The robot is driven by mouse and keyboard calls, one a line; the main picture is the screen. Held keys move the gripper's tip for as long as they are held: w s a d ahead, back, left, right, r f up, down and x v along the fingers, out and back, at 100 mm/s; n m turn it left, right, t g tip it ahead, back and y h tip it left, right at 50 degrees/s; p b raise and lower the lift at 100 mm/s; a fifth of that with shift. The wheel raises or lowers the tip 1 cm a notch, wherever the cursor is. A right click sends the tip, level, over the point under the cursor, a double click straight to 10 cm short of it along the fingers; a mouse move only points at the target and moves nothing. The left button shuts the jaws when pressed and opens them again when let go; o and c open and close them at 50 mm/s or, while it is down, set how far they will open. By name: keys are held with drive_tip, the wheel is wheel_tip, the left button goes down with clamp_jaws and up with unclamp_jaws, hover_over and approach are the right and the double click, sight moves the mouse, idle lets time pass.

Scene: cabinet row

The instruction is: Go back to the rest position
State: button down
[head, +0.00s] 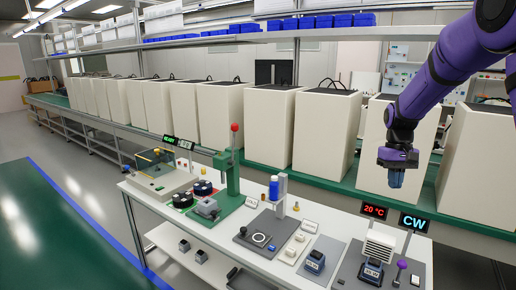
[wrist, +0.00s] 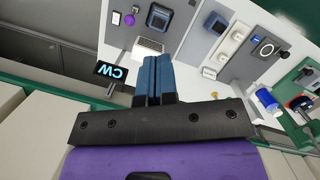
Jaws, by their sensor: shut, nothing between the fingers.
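My gripper (head: 396,178) hangs from my purple arm at the right of the head view, pointing down. It is above the far edge of the white workbench (head: 160,207), in front of the tall cream cabinets. In the wrist view the blue fingers of my gripper (wrist: 158,72) are together, with nothing between them. The gripper is clear of the bench and touches nothing that I can see.
On the bench stand a green press (head: 228,175) with a red knob, a CW display (head: 413,222), a 20 °C display (head: 374,211), a white vented box (head: 379,245) and a purple knob (head: 402,264). Cream cabinets (head: 323,130) line the back. Green floor lies left.

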drive_tip(key=s+a+r+t, duration=0.2)
drive_tip(key=s+r, duration=0.4)
drive_tip(key=s, duration=0.2)
drive_tip(key=s+a+r+t, duration=0.2)
drive_tip(key=s+a+r, duration=0.1)
drive_tip(key=s+r, duration=0.45)
drive_tip(key=s+a+t, duration=0.3)
drive_tip(key=s, duration=1.4)
drive_tip(key=shift+s+n+t, duration=0.15)
drive_tip(key=shift+n+t, duration=0.15)
